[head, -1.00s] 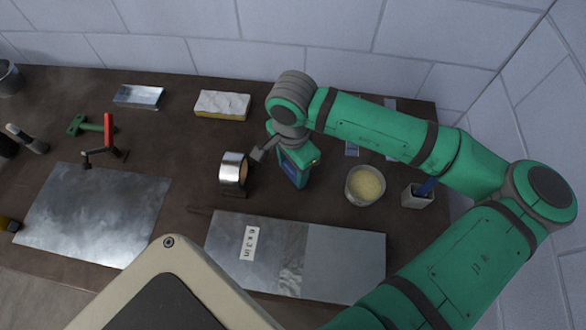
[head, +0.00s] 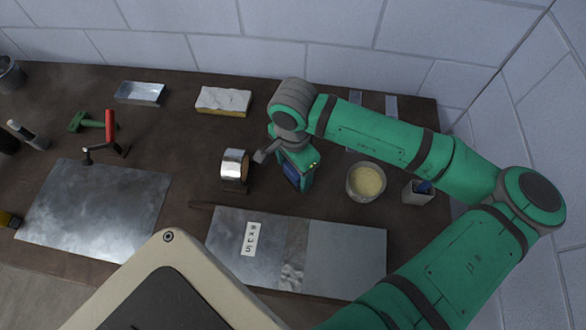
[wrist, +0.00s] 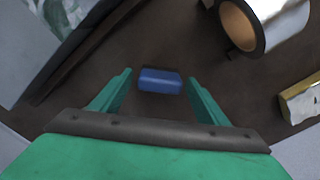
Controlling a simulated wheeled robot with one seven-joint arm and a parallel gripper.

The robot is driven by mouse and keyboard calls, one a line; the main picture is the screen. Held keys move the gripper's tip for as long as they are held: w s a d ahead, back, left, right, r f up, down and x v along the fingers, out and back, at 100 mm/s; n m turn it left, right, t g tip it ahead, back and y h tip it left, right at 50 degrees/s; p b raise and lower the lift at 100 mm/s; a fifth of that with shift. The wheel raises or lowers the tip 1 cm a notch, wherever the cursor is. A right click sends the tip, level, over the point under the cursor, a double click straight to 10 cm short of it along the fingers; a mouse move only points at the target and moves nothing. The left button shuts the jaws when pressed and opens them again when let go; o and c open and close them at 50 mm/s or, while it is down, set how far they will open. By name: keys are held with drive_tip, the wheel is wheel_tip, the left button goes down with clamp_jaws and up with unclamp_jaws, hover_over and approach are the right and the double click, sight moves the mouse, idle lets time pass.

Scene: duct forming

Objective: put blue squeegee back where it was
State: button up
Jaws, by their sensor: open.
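A small blue block, which I take to be the blue squeegee (wrist: 160,80), shows in the wrist view between my two green fingers, with a gap on each side. In the head view a blue patch shows at my gripper (head: 297,177), but I cannot tell whether it is the squeegee or part of the gripper. My gripper (wrist: 158,95) is open and points down over the brown bench, right of the tape roll. Whether the block rests on the bench is unclear.
The tape roll (head: 235,168) stands close left of my gripper. A bowl of pale paste (head: 366,182) is to its right. Labelled sheet metal (head: 345,262) lies in front. A sponge-like block (head: 223,101) lies behind, and a bare metal sheet (head: 95,210) at left.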

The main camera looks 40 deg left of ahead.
sight(293, 169)
wheel_tip(293, 169, up, 12)
idle(0.5)
drive_tip(key=shift+w, duration=0.1)
idle(0.4)
